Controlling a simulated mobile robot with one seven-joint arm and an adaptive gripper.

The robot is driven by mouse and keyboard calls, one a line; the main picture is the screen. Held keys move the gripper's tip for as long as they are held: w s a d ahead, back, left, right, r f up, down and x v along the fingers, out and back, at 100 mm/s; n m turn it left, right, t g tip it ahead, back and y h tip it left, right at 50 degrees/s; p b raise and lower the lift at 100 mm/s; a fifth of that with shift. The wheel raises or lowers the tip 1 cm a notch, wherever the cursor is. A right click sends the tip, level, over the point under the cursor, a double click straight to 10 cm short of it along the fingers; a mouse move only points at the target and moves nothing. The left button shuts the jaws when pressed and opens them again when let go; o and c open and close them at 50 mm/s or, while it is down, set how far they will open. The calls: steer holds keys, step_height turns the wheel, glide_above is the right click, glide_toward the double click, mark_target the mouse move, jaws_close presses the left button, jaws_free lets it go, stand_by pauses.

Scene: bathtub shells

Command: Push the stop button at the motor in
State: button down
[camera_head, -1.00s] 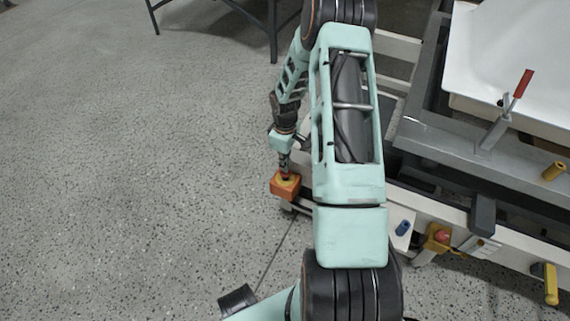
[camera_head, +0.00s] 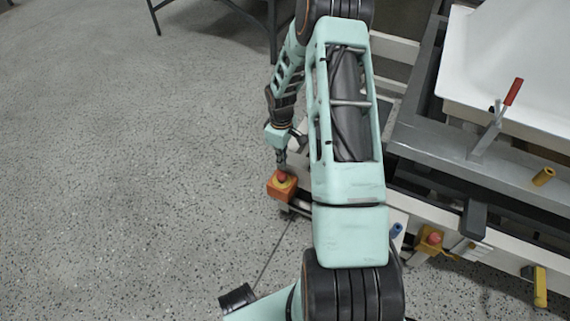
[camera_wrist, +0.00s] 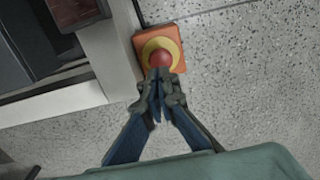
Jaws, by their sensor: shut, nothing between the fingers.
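The stop button is a red knob on a yellow disc on an orange box (camera_head: 283,189), at the corner of the white frame left of my arm. In the wrist view the red knob (camera_wrist: 160,58) sits in the middle of the yellow ring (camera_wrist: 174,50). My gripper (camera_wrist: 160,74) is shut and empty, with its fingertips right at the near edge of the knob. In the head view my gripper (camera_head: 281,167) points down just above the knob. I cannot tell whether the tips touch it.
A second red button on a yellow box (camera_head: 430,240) is at the frame's right part. A white tub shell (camera_head: 510,60) lies on the grey frame (camera_head: 425,140), with a red-handled clamp (camera_head: 512,92) beside it. Open speckled floor lies to the left.

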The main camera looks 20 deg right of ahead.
step_height(320, 180, up, 8)
steer(key=p, duration=0.2)
steer(key=shift+r, duration=0.25)
steer(key=shift+w, duration=0.1)
